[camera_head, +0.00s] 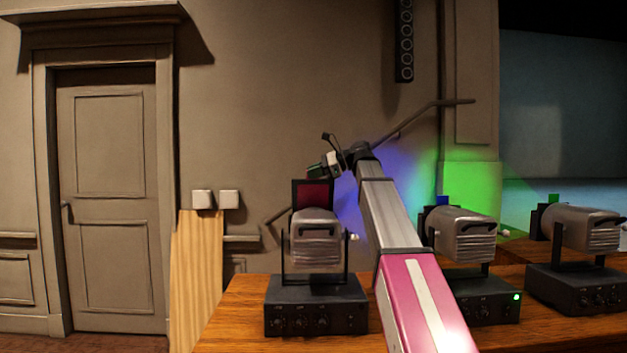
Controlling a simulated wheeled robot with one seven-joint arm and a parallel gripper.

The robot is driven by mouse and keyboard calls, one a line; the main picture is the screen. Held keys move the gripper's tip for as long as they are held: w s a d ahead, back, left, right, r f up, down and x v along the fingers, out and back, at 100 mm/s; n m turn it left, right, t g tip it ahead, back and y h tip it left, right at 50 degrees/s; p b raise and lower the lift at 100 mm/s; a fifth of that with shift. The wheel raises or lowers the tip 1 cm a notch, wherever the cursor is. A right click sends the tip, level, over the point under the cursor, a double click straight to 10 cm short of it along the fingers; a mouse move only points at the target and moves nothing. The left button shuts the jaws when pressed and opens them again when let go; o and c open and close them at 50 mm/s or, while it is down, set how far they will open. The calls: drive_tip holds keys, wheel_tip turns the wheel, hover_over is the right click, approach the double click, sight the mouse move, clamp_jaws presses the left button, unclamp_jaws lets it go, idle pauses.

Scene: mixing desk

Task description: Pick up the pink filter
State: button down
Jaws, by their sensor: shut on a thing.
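The pink filter (314,194) shows as a dark pink-red square in a black frame, upright behind and above the left lamp (315,240). My gripper (318,170) is at the upper edge of the filter, shut on it. The lamp's housing hides the filter's lower part. I cannot tell whether the filter still sits in the lamp's front holder.
A middle lamp (462,234) with a blue filter (442,200) and a right lamp (584,230) with a green filter (554,198) stand on the wooden desk (240,305). My arm passes between the left and middle lamps. A wooden board (196,280) stands left of the desk.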

wheel_tip(320, 180, up, 3)
drive_tip(key=shift+w+r, duration=0.1)
drive_tip(key=s+a+r, duration=0.5)
drive_tip(key=a+r, duration=0.1)
drive_tip(key=a, duration=0.4)
drive_tip(key=shift+s+a+r, duration=0.15)
drive_tip(key=shift+a+r, duration=0.1)
drive_tip(key=shift+r, duration=0.05)
